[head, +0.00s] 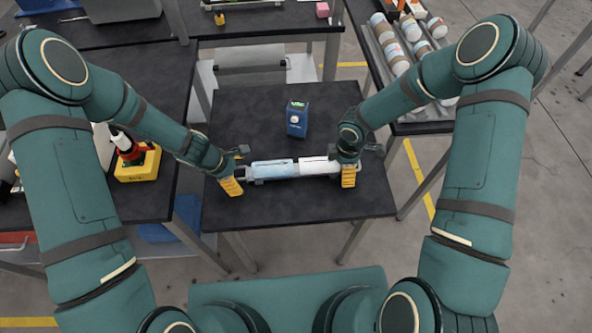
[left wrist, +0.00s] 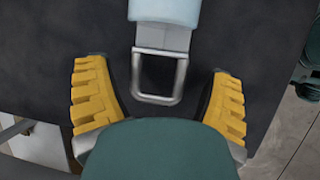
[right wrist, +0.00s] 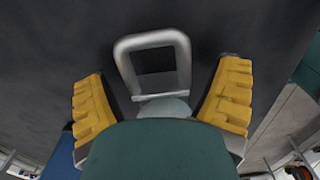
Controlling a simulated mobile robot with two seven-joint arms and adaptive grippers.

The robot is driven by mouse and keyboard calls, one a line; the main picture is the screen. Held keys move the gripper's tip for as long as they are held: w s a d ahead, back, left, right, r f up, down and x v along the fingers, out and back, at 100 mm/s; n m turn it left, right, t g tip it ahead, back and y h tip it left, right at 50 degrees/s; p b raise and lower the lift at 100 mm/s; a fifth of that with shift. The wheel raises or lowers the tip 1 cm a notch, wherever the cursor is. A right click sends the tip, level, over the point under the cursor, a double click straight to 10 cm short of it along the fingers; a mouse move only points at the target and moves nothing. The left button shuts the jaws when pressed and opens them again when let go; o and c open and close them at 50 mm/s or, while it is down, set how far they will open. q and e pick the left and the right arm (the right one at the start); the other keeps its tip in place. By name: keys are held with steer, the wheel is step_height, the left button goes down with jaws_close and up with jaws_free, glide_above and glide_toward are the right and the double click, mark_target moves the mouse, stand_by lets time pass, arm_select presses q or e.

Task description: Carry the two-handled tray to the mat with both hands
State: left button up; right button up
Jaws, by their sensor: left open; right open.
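The two-handled tray (head: 275,169) is a narrow pale blue and white piece lying across the small dark table, with a grey handle at each end. My left gripper (head: 237,168) is at its left end. In the left wrist view the square handle (left wrist: 156,99) lies between the spread yellow fingers, which do not touch it. My right gripper (head: 358,164) is at the right end. In the right wrist view the other handle (right wrist: 150,40) reaches between and beyond its open fingers. I cannot make out a mat.
A blue device (head: 297,121) with a green display stands behind the tray on the small table (head: 250,108). A yellow box with a red part (head: 137,164) is on the left table. A rack of rolls (head: 392,48) is at the back right.

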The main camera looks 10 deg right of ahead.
arm_select(q)
steer(key=c, duration=1.2)
arm_select(e)
steer(key=c, duration=1.2)
arm_select(q)
steer(key=shift+c, duration=0.4)
arm_select(e)
steer(key=shift+c, duration=1.4)
arm_select(q)
steer(key=shift+r, duration=0.15)
arm_select(e)
steer(key=shift+w+r, duration=0.1)
steer(key=shift+r, duration=0.05)
